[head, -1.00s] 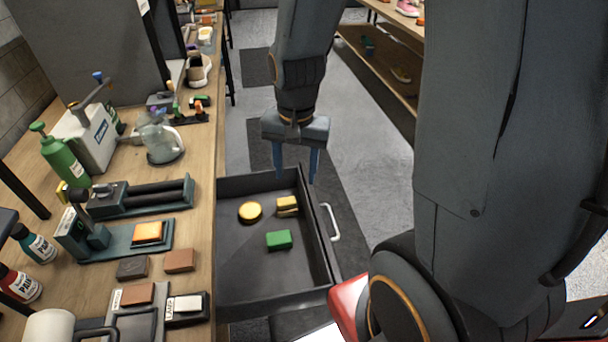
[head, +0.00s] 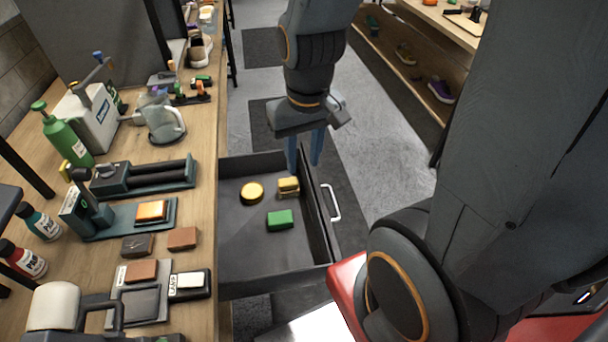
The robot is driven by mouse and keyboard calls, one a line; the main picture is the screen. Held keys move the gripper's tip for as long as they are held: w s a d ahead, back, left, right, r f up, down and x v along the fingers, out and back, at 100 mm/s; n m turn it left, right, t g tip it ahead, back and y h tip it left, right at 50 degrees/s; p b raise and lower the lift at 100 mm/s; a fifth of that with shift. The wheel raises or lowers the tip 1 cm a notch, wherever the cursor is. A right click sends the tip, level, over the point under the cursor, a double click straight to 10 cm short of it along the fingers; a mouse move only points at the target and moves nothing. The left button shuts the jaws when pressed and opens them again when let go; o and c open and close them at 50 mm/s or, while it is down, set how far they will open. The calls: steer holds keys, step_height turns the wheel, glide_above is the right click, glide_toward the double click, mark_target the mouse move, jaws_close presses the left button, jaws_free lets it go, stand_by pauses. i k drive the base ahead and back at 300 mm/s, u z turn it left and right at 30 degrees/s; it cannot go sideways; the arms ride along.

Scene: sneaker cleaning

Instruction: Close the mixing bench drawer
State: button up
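The mixing bench drawer (head: 245,238) is pulled out from the right side of the wooden bench (head: 200,240). Its white handle (head: 333,203) is on the drawer's right-hand front. Inside lie a round yellow tin (head: 252,193), a yellow block (head: 288,186) and a green block (head: 280,220). My gripper (head: 305,152) points down over the far right corner of the drawer, near the front panel. Its two blue fingers are apart with nothing seen between them. The handle is free of the gripper.
The bench top holds a green bottle (head: 65,136), a clear jug (head: 161,122), a roller stand (head: 145,177) and several small blocks. A shelf unit (head: 400,70) with shoes stands at the right. Grey floor (head: 385,150) lies clear beyond the handle.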

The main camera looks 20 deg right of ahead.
mark_target(253, 260)
steer(key=u, duration=1.7)
steer(key=k, duration=1.1)
steer(key=z, duration=1.2)
steer(key=k, duration=0.5)
steer(key=u, duration=1.2)
steer(key=i, duration=0.7)
steer(key=z, duration=1)
